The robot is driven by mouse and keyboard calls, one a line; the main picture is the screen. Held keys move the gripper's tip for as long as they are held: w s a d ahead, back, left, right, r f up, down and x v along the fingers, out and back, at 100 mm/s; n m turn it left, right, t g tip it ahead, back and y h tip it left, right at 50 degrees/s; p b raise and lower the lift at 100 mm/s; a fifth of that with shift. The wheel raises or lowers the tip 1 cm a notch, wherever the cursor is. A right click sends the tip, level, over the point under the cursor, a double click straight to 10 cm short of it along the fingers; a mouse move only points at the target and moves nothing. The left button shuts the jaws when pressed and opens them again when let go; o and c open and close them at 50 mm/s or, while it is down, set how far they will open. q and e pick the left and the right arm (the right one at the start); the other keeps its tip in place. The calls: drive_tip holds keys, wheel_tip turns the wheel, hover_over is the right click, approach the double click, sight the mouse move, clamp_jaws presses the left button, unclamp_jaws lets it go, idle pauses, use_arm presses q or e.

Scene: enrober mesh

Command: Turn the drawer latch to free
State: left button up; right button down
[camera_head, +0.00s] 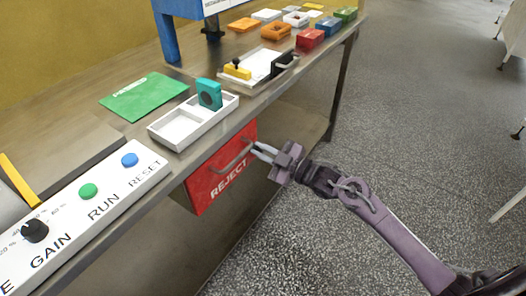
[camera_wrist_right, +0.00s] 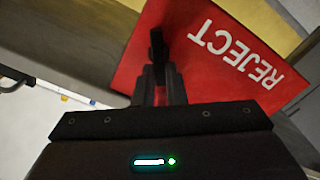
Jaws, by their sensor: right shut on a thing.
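A small yellow latch piece (camera_head: 237,71) with a dark knob lies at the near left edge of a white tray-like unit (camera_head: 262,62) on the bench. That unit has a black front with a pale handle (camera_head: 286,62). I cannot tell which way the latch is turned. My right gripper (camera_head: 256,150) is away from it, lower down, at the red REJECT drawer (camera_head: 222,178) under the bench edge. It is shut on the drawer's grey handle (camera_head: 231,158). In the right wrist view the fingers (camera_wrist_right: 158,75) close on the dark handle in front of the red face. My left gripper is not in view.
A white divided tray (camera_head: 178,128) with a teal block (camera_head: 209,94) stands above the drawer. A control panel (camera_head: 95,215) lies at the near left, a green sheet (camera_head: 144,96) behind. Several coloured boxes fill the far end.

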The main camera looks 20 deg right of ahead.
use_arm(q)
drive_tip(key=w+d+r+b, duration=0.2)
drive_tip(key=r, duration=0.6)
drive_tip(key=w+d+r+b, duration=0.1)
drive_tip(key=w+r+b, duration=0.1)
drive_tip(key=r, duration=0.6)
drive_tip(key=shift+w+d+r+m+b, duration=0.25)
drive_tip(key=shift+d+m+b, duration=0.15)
drive_tip(key=shift+b, duration=0.3)
use_arm(e)
drive_tip(key=shift+s+a+f+n, duration=0.1)
drive_tip(key=shift+f+n, duration=0.1)
drive_tip(key=shift+n, duration=1.7)
drive_tip(key=shift+s+a+f+n, duration=0.1)
drive_tip(key=shift+f+n, duration=0.15)
drive_tip(key=shift+n, duration=1.65)
drive_tip(key=shift+s+a+f+n, duration=0.1)
drive_tip(key=shift+f+n, duration=0.1)
drive_tip(key=shift+n, duration=1.7)
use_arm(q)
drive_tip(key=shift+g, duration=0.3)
use_arm(e)
drive_tip(key=c, duration=1.5)
unclamp_jaws()
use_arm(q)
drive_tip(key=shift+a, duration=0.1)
